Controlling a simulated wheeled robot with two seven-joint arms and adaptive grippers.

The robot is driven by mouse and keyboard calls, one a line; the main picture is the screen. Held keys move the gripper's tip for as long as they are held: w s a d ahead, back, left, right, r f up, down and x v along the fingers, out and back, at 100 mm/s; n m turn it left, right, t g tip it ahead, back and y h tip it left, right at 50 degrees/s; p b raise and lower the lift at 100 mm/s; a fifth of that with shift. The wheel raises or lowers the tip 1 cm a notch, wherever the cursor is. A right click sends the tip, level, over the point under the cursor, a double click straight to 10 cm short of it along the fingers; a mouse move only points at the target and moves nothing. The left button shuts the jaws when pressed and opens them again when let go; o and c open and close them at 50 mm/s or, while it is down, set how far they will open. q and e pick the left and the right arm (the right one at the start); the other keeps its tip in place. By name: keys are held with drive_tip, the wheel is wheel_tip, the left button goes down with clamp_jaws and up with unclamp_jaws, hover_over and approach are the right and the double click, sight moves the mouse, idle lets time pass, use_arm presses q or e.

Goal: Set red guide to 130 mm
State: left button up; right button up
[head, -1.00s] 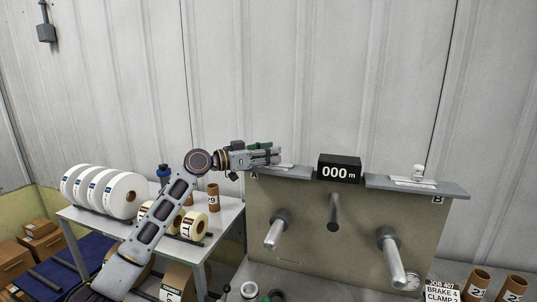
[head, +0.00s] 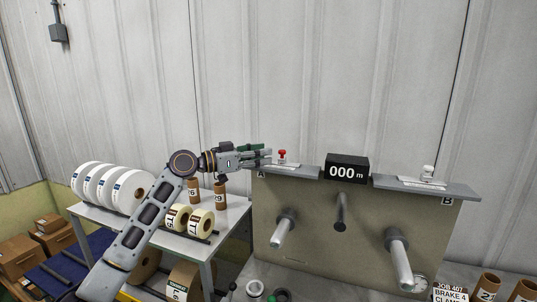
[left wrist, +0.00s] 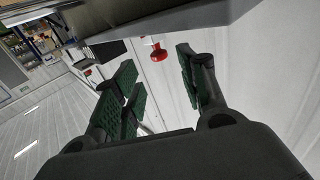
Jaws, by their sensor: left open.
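The red guide (head: 282,154) is a small red knob on a pale scale plate on shelf A (head: 290,171), left of the black counter. It also shows in the left wrist view (left wrist: 158,53), ahead of the fingers and between their lines. My left gripper (head: 264,157) is just left of the red guide, level with it, fingers pointing right. Its green-padded fingers (left wrist: 158,92) are spread and empty, apart from the knob. The scale's numbers are too small to read. My right gripper is not in view.
The black counter (head: 347,169) reads 000 m. Shelf B (head: 440,190) carries a white guide (head: 428,172). Several rods stick out of the panel below. A side table (head: 229,213) with rolls and brown cores stands at the left. The wall side above the shelves is clear.

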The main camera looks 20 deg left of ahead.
use_arm(q)
drive_tip(key=v, duration=0.6)
drive_tip(key=shift+s, duration=0.15)
drive_tip(key=shift+a, duration=0.15)
idle(0.5)
